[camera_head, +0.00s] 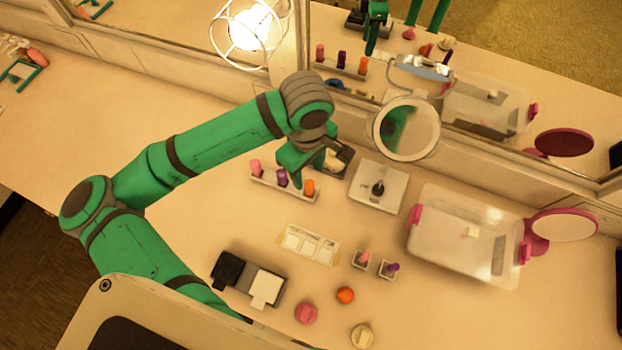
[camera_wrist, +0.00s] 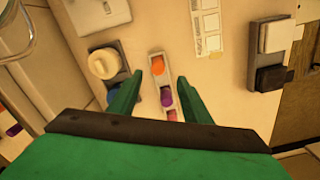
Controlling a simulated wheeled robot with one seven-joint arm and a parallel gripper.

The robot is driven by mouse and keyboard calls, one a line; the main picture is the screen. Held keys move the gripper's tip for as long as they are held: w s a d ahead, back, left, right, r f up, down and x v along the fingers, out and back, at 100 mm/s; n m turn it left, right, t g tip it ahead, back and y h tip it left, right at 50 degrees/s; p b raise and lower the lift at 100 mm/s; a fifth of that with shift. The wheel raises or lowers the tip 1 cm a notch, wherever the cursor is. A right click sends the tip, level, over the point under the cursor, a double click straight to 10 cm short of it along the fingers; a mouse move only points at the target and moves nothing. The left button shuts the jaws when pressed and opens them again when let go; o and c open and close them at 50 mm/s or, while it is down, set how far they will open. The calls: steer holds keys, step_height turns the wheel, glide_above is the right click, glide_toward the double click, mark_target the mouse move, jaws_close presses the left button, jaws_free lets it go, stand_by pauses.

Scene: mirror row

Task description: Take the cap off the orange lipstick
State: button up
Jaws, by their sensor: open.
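The orange lipstick (camera_head: 309,188) stands at the right end of a narrow white rack (camera_head: 270,184), with a purple lipstick (camera_head: 282,178) in the middle and a pink one (camera_head: 255,167) at the left end. My gripper (camera_head: 309,174) is open and empty above the rack, near its orange end. In the wrist view, the orange lipstick (camera_wrist: 157,65) lies between and slightly beyond the two open fingertips (camera_wrist: 160,79). The purple lipstick (camera_wrist: 166,97) also shows between the fingers. I see no contact with the orange lipstick. Whether its orange part is all cap, I cannot tell.
A dark tray (camera_wrist: 121,76) with a cream round item stands close beside the rack. A round mirror (camera_head: 406,128) and a clear bin (camera_head: 465,240) are to the right. Two small holders (camera_head: 362,260) with pink and purple pieces stand in front.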

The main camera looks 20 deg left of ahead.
mark_target(309, 184)
steer(key=f, duration=0.7)
steer(key=shift+w+f, duration=0.1)
steer(key=shift+w, duration=0.2)
steer(key=shift+s+f, duration=0.1)
steer(key=shift+f, duration=0.3)
steer(key=c, duration=1.1)
